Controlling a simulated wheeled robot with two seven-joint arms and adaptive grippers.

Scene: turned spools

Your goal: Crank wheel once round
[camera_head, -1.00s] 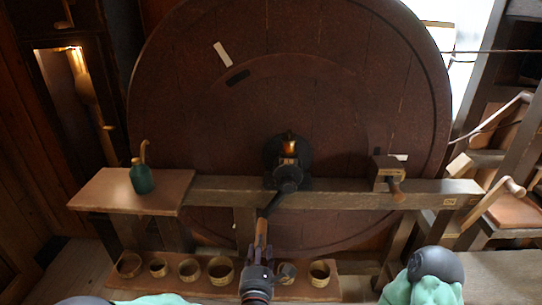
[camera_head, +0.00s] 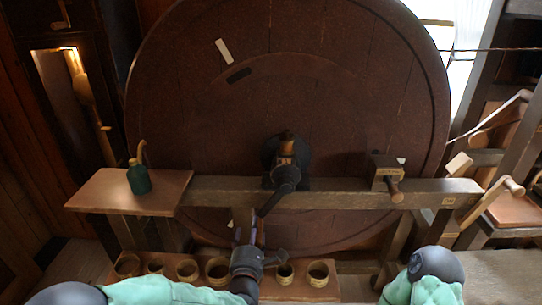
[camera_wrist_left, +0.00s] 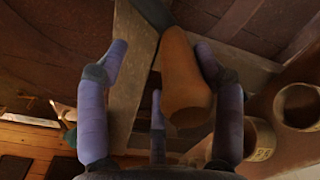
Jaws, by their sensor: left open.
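The big dark wooden wheel (camera_head: 340,105) stands upright behind a beam, with a white mark (camera_head: 223,49) and a dark mark at its upper left. A black crank arm (camera_head: 270,203) slants down and left from the hub (camera_head: 287,172). Its wooden handle (camera_wrist_left: 186,85) lies between the spread purple fingers of my left gripper (camera_wrist_left: 162,85) in the left wrist view. My left gripper (camera_head: 250,239) is open at the crank's lower end in the head view, where its fingers partly hide the handle. I cannot tell whether they touch it. My right gripper is out of view.
A green bottle (camera_head: 139,178) stands on a board (camera_head: 100,190) at the left. A wooden block with a peg (camera_head: 386,176) sits on the beam (camera_head: 345,192) right of the hub. Several small round pots (camera_head: 318,273) stand on a low shelf below the wheel.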

